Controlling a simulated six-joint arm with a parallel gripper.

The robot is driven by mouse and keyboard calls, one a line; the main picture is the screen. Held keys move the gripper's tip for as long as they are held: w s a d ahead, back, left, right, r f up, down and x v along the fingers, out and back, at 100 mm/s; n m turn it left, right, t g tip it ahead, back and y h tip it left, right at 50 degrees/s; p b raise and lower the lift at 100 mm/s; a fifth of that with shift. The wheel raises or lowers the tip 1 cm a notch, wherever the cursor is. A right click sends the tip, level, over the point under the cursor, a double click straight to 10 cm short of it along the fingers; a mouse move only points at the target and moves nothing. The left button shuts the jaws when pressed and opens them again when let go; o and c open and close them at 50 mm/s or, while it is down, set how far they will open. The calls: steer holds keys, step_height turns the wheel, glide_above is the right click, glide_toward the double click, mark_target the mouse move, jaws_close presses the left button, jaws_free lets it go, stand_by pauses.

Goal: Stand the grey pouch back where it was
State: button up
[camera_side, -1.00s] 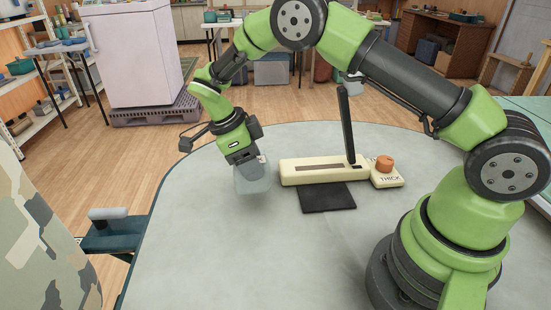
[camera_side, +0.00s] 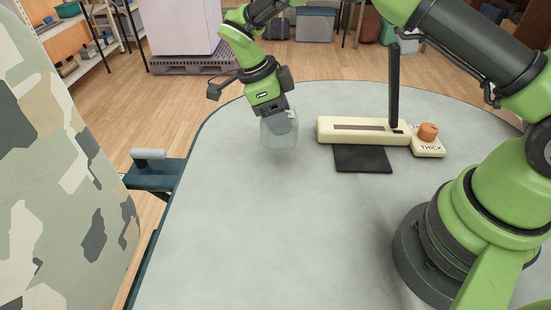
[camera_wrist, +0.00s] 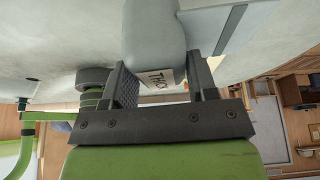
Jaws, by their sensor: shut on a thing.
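The grey pouch (camera_side: 279,134) hangs below my gripper (camera_side: 278,113) in the side view, pale and bluish-grey. It is over the grey table, left of the cream sealer. My gripper is shut on the pouch near its top. The pouch looks roughly upright. I cannot tell whether its bottom touches the table.
The cream sealer (camera_side: 355,131) has a raised black lever (camera_side: 394,85), an orange knob (camera_side: 428,131) and a THICK label. A black mat (camera_side: 362,159) lies before it. The table's front and middle are clear. A camouflage-patterned shape (camera_side: 60,160) fills the left edge.

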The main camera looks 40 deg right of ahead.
steer(key=s+a+r, duration=0.2)
steer(key=s+a, duration=0.1)
steer(key=a, duration=0.1)
steer(key=shift+s+a+r, duration=0.2)
steer(key=shift+s+a, duration=0.1)
steer(key=shift+a, duration=0.1)
steer(key=shift+f, duration=0.1)
steer(key=shift+f, duration=2.9)
steer(key=shift+f, duration=0.55)
steer(key=o, duration=1.3)
steer(key=v, duration=1)
steer(key=shift+s, duration=0.1)
